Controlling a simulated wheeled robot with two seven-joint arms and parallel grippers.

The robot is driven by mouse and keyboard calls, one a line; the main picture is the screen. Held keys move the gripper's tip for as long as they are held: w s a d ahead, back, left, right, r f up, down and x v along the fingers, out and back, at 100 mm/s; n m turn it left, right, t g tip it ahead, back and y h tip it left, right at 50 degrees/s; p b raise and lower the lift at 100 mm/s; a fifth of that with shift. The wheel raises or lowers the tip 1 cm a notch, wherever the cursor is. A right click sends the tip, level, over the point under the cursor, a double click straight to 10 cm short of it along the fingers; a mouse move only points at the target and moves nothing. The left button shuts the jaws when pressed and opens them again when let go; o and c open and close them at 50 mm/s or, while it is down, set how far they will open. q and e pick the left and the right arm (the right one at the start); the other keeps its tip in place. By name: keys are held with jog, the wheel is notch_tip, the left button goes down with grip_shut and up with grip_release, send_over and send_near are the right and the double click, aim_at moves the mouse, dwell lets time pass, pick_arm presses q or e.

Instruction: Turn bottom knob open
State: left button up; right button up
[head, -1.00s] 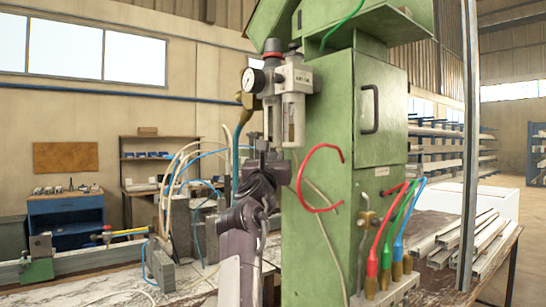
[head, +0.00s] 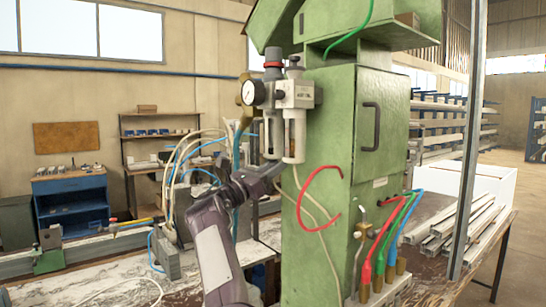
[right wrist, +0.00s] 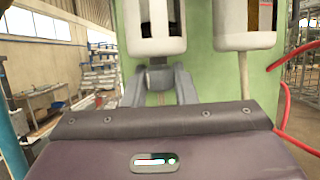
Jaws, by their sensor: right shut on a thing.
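The air filter unit is fixed to the green machine, with a round gauge (head: 253,92), a red-ringed knob on top (head: 273,58) and two clear-windowed bowls. The left bowl (head: 271,130) hangs above my right gripper (head: 274,168); this bowl also shows in the right wrist view (right wrist: 155,28). My right gripper's fingers come in from the lower left and are shut just under that bowl, on the small grey bottom knob (right wrist: 157,62). My left gripper is not in view.
The green machine cabinet (head: 340,200) stands close on the right. A red hose (head: 305,190) and a pale tube hang beside the bowls. White and blue hoses (head: 180,160) rise behind my arm. Metal profiles (head: 455,228) lie on the table at right.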

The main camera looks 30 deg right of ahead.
jog(key=shift+m+g+p, duration=0.5)
jog(key=shift+g+p, duration=0.1)
jog(key=shift+g, duration=0.4)
jog(key=o, duration=1)
jog(key=shift+d, duration=0.15)
jog(key=shift+b+v, duration=1.8)
jog(key=shift+v, duration=2.1)
jog(key=shift+f, duration=0.1)
